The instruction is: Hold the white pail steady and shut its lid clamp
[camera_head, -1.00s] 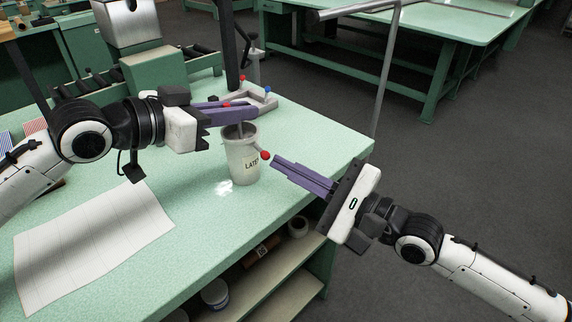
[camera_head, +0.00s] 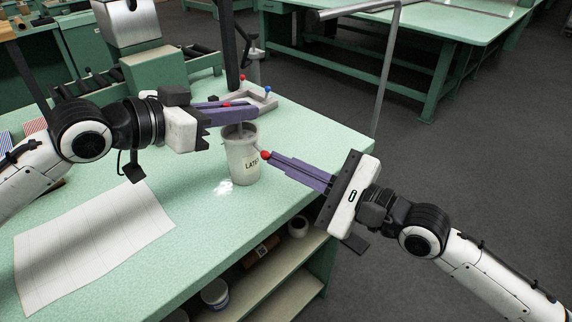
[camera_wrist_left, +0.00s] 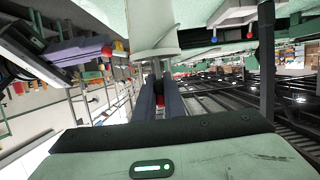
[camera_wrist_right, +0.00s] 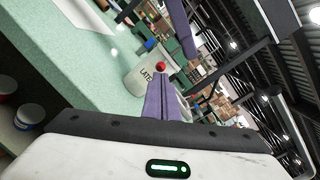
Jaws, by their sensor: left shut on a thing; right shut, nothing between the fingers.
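The white pail (camera_head: 242,165) labelled "LATEX" stands upright on the mint tabletop. It also shows in the left wrist view (camera_wrist_left: 150,25) and the right wrist view (camera_wrist_right: 143,78). A red knob (camera_head: 265,155) sits at its right side, also seen in the right wrist view (camera_wrist_right: 160,66). My left gripper (camera_head: 252,113) is above the pail, shut on a grey stem (camera_wrist_left: 157,68) at the pail's top; its fingers partly hide the stem. My right gripper (camera_head: 271,157) is shut and empty, its tips at the red knob; I cannot tell if they touch it.
A grey fixture (camera_head: 262,103) with a blue knob stands behind the pail. A ruled white sheet (camera_head: 90,245) lies at the front left. The table's right edge is near my right arm. An open shelf (camera_head: 275,280) with tubs is below. The tabletop between sheet and pail is clear.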

